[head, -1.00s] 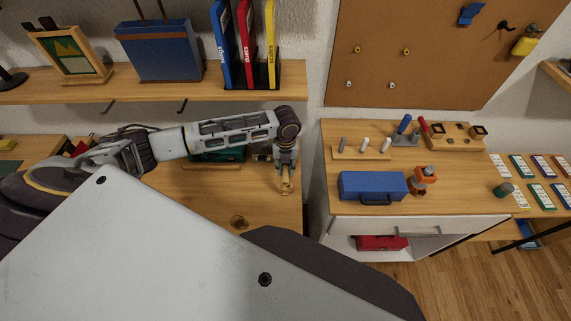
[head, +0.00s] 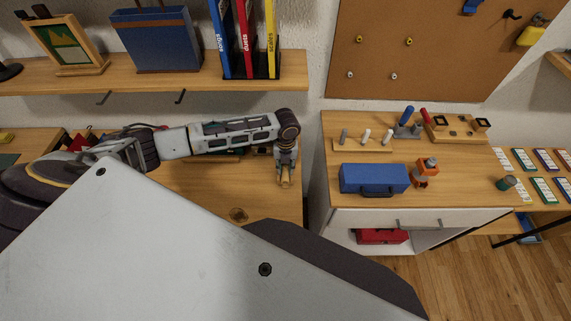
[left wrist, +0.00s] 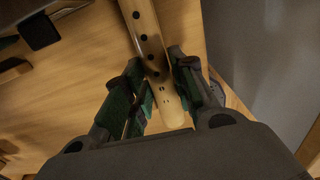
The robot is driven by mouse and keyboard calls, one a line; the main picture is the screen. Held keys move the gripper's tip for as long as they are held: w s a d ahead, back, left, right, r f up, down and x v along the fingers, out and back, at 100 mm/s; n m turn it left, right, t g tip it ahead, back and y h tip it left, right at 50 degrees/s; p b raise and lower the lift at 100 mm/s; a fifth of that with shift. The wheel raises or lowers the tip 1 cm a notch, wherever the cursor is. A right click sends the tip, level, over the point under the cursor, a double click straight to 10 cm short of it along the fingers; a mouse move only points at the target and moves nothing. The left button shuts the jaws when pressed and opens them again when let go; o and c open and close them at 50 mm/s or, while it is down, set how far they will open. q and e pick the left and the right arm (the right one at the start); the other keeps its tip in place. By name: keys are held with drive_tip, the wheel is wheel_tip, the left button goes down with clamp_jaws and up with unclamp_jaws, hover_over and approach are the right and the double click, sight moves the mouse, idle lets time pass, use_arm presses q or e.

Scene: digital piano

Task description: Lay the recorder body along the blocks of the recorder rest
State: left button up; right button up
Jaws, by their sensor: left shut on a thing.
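The recorder body (left wrist: 148,42) is a pale tan tube with a row of dark finger holes. In the left wrist view it runs from the top edge down between the fingers of my left gripper (left wrist: 160,92). The gripper is shut on it near its lower end. In the head view my left gripper (head: 286,171) points down over the left wooden desk, with a small tan part of the recorder showing at its tips. I cannot tell whether the recorder touches the desk. I cannot make out the recorder rest with certainty. My right gripper is not in view.
Dark blocks, one at the upper left of the left wrist view (left wrist: 39,31), lie beside the recorder. A gap separates the desk (head: 200,190) from the right cabinet, which holds a blue case (head: 374,179) and a peg board (head: 350,145). A shelf (head: 60,86) hangs above my arm.

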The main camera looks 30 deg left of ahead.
use_arm(q)
drive_tip(key=shift+f, duration=0.25)
drive_tip(key=o, duration=1.1)
drive_tip(key=shift+r, duration=0.15)
drive_tip(key=shift+r+p, duration=3.4)
drive_tip(key=shift+p, duration=0.3)
drive_tip(key=shift+r, duration=0.1)
drive_tip(key=shift+r, duration=3.65)
